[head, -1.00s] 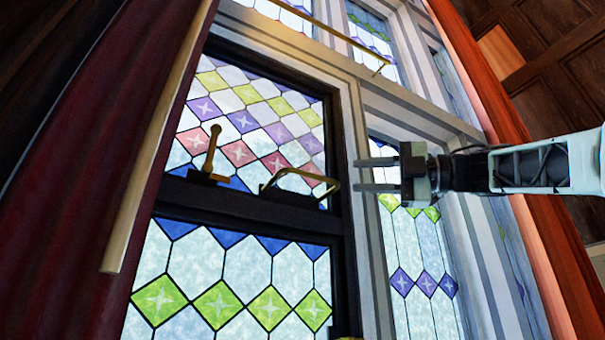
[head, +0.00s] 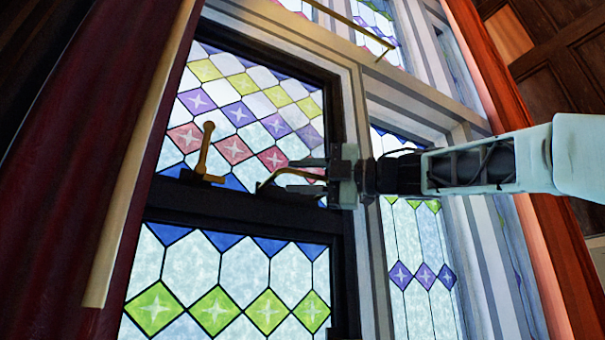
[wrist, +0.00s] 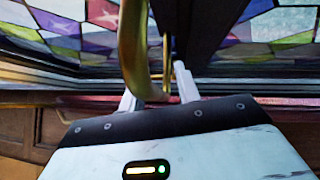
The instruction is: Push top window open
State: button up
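The top window (head: 235,108), a dark-framed sash with white, yellow, purple and red diamond panes, fills the upper middle of the head view. A bent brass handle (head: 268,181) and an upright brass latch lever (head: 204,150) sit on its dark bottom rail (head: 235,203). My gripper (head: 300,176) is open at the right end of the handle, its fingers pointing left. In the wrist view the curved brass handle (wrist: 132,50) shows between the two spread fingers of my gripper (wrist: 157,88). I cannot tell whether it touches either finger. My gripper hides the handle's right end.
A lower stained-glass pane (head: 240,285) lies below the rail. A dark red curtain (head: 70,170) and a pale pole (head: 150,140) stand at the left. A grey mullion (head: 372,260) and narrow side pane (head: 415,275) are at the right. A brass rod (head: 350,25) hangs above.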

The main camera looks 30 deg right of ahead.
grip_shut()
jog(key=shift+w+f+n+t+y+b, duration=0.25)
jog(key=shift+w+n+y+b, duration=0.25)
jog(key=shift+w+b, duration=0.65)
jog(key=shift+w+f+n+t+y+b, duration=0.25)
jog(key=shift+w+n+b, duration=0.35)
jog(key=shift+w+b, duration=0.55)
jog(key=shift+s, duration=0.2)
grip_release()
jog(key=shift+w, duration=0.1)
